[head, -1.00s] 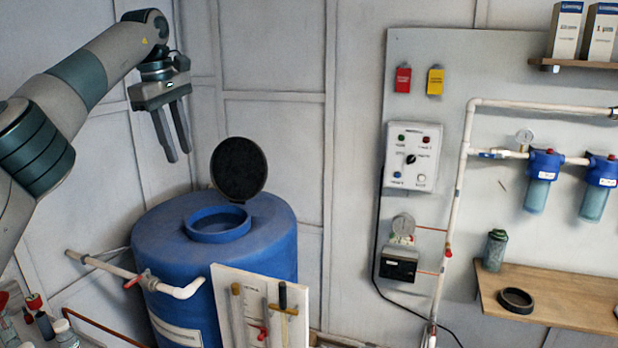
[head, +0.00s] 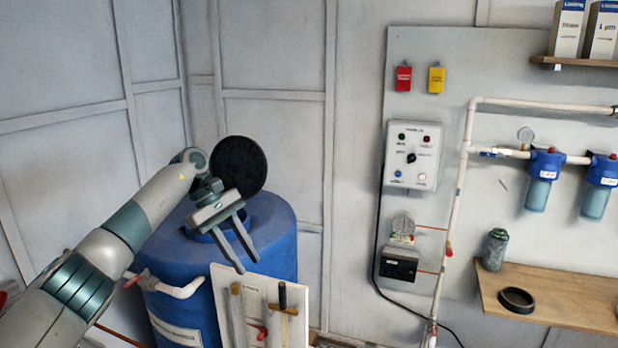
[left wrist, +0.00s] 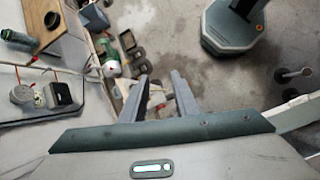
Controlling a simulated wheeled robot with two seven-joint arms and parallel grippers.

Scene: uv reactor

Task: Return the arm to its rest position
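My left arm comes in from the lower left in the head view. Its gripper (head: 247,262) hangs in front of the blue tank (head: 275,225), with its two fingers pointing down and apart, and nothing between them. In the left wrist view the two fingers (left wrist: 160,95) also stand apart with a clear gap. The tank's black round lid (head: 238,166) stands raised behind the gripper. My right gripper is not in view.
A white board (head: 297,310) with tools stands just below the gripper, in front of the tank. A control box (head: 413,156) and blue filters (head: 545,165) hang on the wall panel. A wooden shelf (head: 560,300) holds a green jar (head: 495,250) and a black ring (head: 515,299).

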